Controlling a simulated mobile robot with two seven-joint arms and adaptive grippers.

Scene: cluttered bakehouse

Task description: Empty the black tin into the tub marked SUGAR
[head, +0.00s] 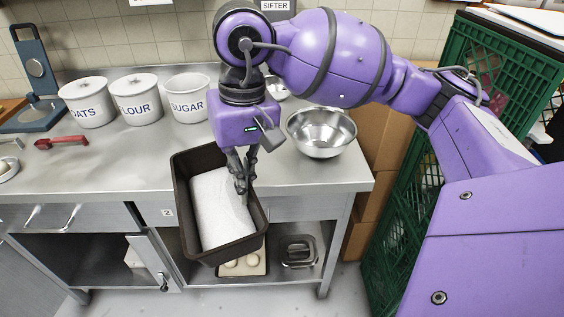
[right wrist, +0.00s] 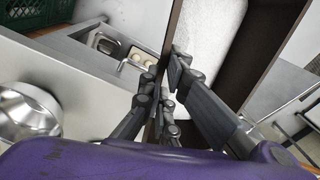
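The black tin (head: 237,249) is a deep, dark oblong pan with a white, fine-grained filling (head: 220,205). It hangs at the counter's front edge, partly out over the floor. My right gripper (head: 243,184) is shut on the tin's right-hand wall, with one finger inside and one outside; the right wrist view shows this wall (right wrist: 172,35) between the fingers (right wrist: 166,85). The white tub marked SUGAR (head: 188,107) stands upright on the counter behind the tin, left of my right wrist, and looks open on top. My left gripper is not in view.
Lidded tubs marked FLOUR (head: 136,109) and OATS (head: 84,112) stand left of the SUGAR tub. A steel bowl (head: 321,140) sits right of my gripper. A red-handled tool (head: 62,142) lies at left. Green crates (head: 410,190) rise at right.

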